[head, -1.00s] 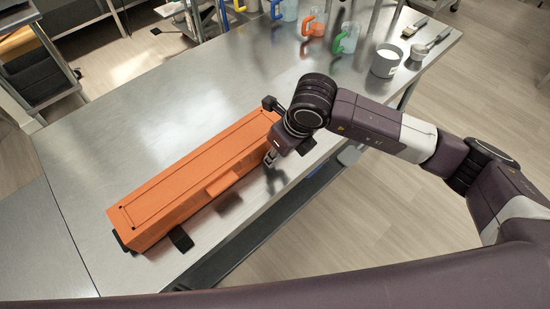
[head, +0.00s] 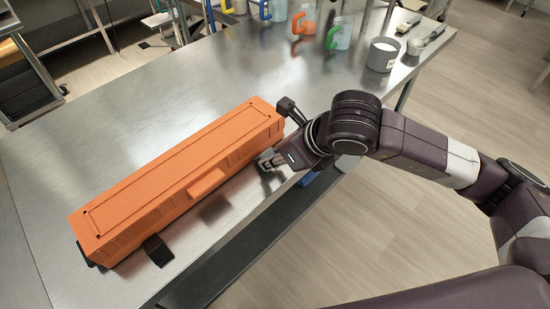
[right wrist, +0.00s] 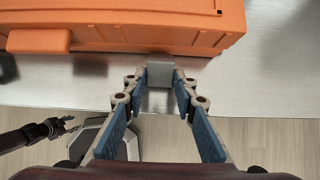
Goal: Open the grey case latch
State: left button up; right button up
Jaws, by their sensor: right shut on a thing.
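The orange case (head: 180,180) lies closed on the steel table, and its front side fills the top of the right wrist view (right wrist: 130,35). My right gripper (head: 268,162) is at the front of the case near its right end. In the right wrist view its fingers (right wrist: 160,82) are shut on the grey latch (right wrist: 160,72), which sticks out from the case's front. A dark flap (head: 158,250) sticks out from the front near the left end.
An orange handle (head: 206,184) juts from the case's front middle. Several jugs, a grey-white pot (head: 383,54) and brushes (head: 420,40) stand at the table's far end. The table (head: 110,125) is clear behind the case.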

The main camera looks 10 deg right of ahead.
jog(key=o, duration=1.2)
jog(key=shift+c, duration=0.2)
jog(key=v, duration=1.2)
jog(key=shift+w+r, duration=0.1)
